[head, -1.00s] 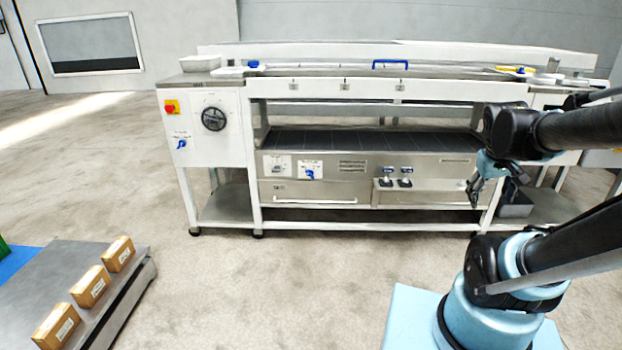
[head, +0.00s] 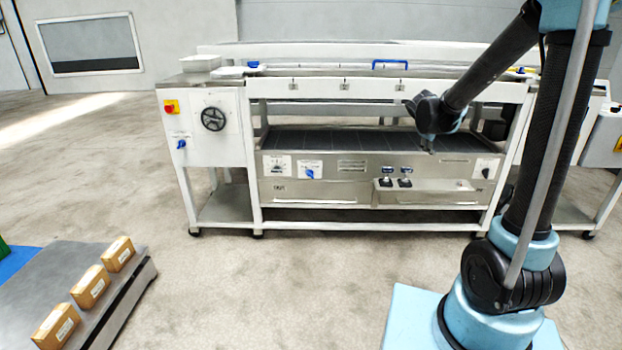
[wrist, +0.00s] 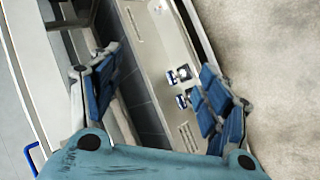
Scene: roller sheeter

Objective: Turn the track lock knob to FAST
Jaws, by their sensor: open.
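A blue knob (head: 310,174) sits on a white label plate on the machine's lower steel panel. Another blue knob (head: 181,144) is on the white left cabinet, below the red and yellow switch. A black knob (head: 486,172) is at the panel's right end. The labels are too small to read, so I cannot tell which knob is the track lock. My gripper (head: 428,148) is in front of the machine, right of centre, apart from all three knobs. In the wrist view my gripper (wrist: 163,98) has its blue-padded fingers wide apart with nothing between them.
A black handwheel (head: 213,119) is on the left cabinet. A low platform (head: 125,290) carries boxes at front left. The floor before the machine is clear.

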